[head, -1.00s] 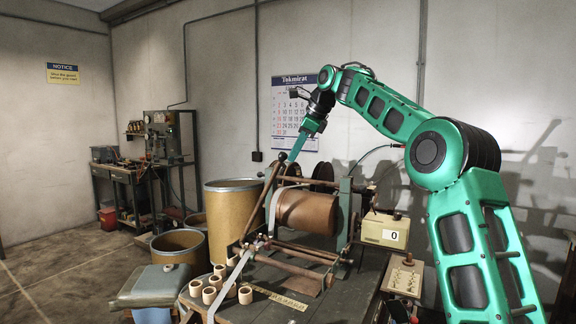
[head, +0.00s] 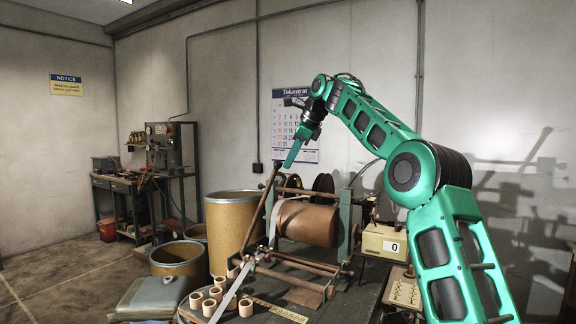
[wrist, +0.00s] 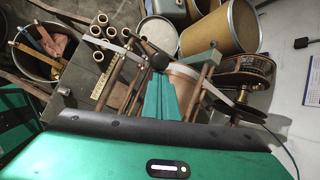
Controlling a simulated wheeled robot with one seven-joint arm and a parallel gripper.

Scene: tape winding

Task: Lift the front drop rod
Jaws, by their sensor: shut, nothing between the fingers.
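The winding machine stands on a bench with a brown drum (head: 308,225) between green uprights. A slanted brown rod (head: 259,214) with a dark knob rises on the drum's left. Thin brown bars (head: 300,263) cross the front of the machine, low down. I cannot tell for certain which of these is the front drop rod. My gripper (head: 288,164) points down beside the slanted rod's knob, its fingers closed together and empty. In the wrist view the green fingers (wrist: 170,82) end close to the dark knob (wrist: 160,60); whether they touch is unclear.
Several pale rings (head: 217,294) stand on the bench at front left. A counter box (head: 384,241) reading 0 is on the right. Tan drums (head: 231,220) stand behind and left. A calendar (head: 293,125) hangs on the back wall. Free air lies above the machine.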

